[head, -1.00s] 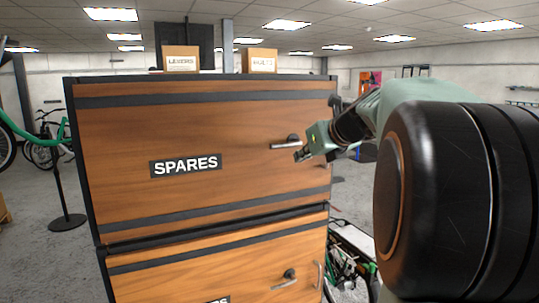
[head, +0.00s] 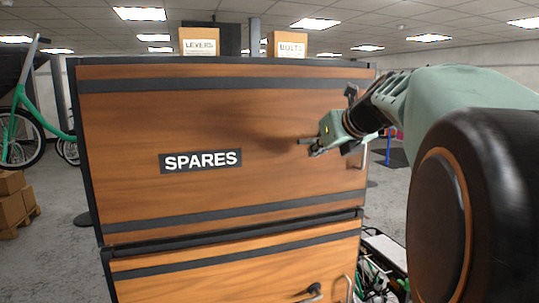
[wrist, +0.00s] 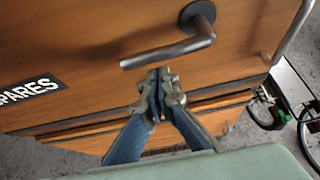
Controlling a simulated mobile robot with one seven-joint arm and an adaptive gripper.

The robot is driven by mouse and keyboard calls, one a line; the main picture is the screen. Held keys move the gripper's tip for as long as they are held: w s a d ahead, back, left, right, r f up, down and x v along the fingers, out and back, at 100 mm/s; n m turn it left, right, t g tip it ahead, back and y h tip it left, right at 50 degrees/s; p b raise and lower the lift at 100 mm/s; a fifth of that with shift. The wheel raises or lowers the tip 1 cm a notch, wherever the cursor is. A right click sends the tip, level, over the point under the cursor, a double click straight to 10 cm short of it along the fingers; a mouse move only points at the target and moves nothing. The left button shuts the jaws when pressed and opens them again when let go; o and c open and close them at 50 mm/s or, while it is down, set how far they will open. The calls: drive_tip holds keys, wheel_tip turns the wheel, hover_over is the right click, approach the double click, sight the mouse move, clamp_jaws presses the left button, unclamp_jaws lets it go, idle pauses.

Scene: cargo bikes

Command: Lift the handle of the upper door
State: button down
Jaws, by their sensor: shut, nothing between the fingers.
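The upper door (head: 215,120) is a brown wooden panel with black bands and a SPARES sign (head: 201,161). Its handle (wrist: 172,52) is a grey metal lever on a round plate in the wrist view, its bar pointing left and slightly down. In the head view, my gripper hides most of the handle; only a short piece of the bar (head: 304,141) shows. My gripper (head: 317,151) is shut and empty in front of the door's right part. In the wrist view, its fingertips (wrist: 160,76) appear just below the bar; I cannot tell whether they touch it.
A lower door (head: 230,272) with its own lever (head: 312,292) is below. Upright pull bars (wrist: 294,30) stand at the right edge. Boxes (head: 199,41) sit on top of the cabinet. A crate of bike parts (head: 383,262) stands to its right.

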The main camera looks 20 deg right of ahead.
drive_tip(key=shift+r, duration=0.35)
drive_tip(key=shift+r+p, duration=0.15)
drive_tip(key=shift+p, duration=0.25)
